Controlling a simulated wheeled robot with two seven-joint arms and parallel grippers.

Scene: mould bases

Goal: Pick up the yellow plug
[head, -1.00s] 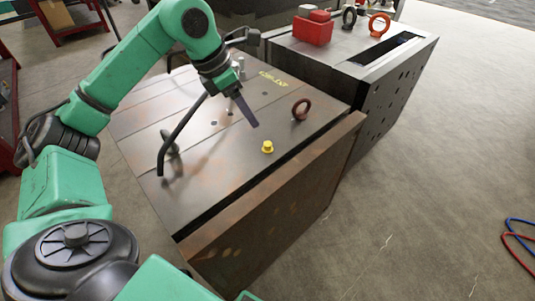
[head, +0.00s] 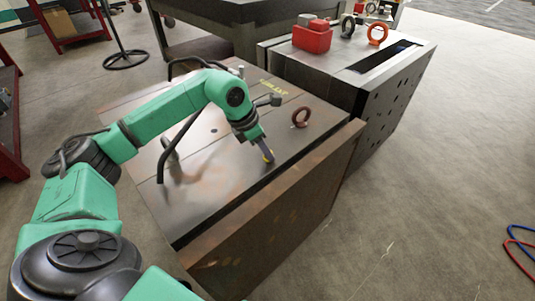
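The yellow plug (head: 270,157) is on the top of the nearer mould base (head: 215,205), close to its front right edge. Only slivers of yellow show, as my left gripper (head: 267,154) covers most of it. The gripper points down with its fingers at the plug. Whether the fingers are open or closed around it is too small to tell. My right gripper is not in view.
A rust-brown lifting ring (head: 301,117) stands just right of my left gripper. A black bent handle (head: 168,160) stands on the left of the mould base. A second base (head: 345,72) behind bears a red box (head: 312,39) and an orange ring (head: 377,34).

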